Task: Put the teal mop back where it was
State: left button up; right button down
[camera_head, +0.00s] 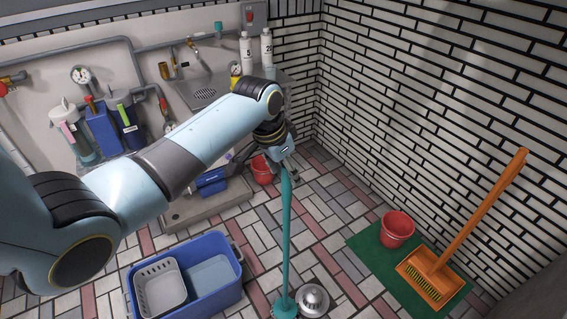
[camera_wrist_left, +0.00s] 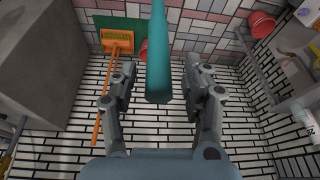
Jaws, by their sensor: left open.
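The teal mop (camera_head: 286,235) stands nearly upright on the tiled floor, its teal head (camera_head: 284,308) at the bottom edge of the head view. My left gripper (camera_head: 284,163) is at the top of its handle. In the left wrist view my left gripper (camera_wrist_left: 160,72) is open, with one finger on each side of the teal handle (camera_wrist_left: 158,60) and a visible gap on both sides. The handle's end shows between the fingers. My right gripper is not in view.
A silver dome-shaped thing (camera_head: 313,298) is beside the mop head. A blue crate (camera_head: 233,290) with a grey basket stands left. A green mat (camera_head: 368,246) at right bears a red bucket (camera_head: 397,229) and an orange broom (camera_head: 482,208). Another red bucket (camera_head: 262,172) is behind my gripper.

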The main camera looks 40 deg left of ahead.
pick_arm(q)
jog(key=d+v, duration=0.1)
jog(key=v, duration=1.1)
jog(key=s+a+f+n+g, duration=0.1)
jog(key=s+f, duration=0.4)
jog(key=f, duration=0.5)
jog(key=s+a+f+n+y, duration=0.1)
jog(key=s+f, duration=0.4)
jog(key=f, duration=0.5)
jog(key=s+a+f+n+g, duration=0.1)
jog(key=s+f, duration=0.3)
jog(key=f, duration=0.6)
jog(key=s+f, duration=0.4)
jog(key=s, duration=0.5)
jog(key=s+d+f, duration=0.1)
jog(key=s+f, duration=0.3)
jog(key=s, duration=0.6)
jog(key=s+d+f, duration=0.1)
jog(key=s+f, duration=0.4)
jog(key=s, duration=0.4)
jog(key=shift+s+d+y, duration=0.2)
jog(key=shift+y, duration=0.1)
jog(key=shift+f, duration=0.1)
notch_tip(320, 180, down, 18)
jog(key=s+b, duration=0.1)
jog(key=b, duration=1.7)
jog(key=shift+g, duration=0.4)
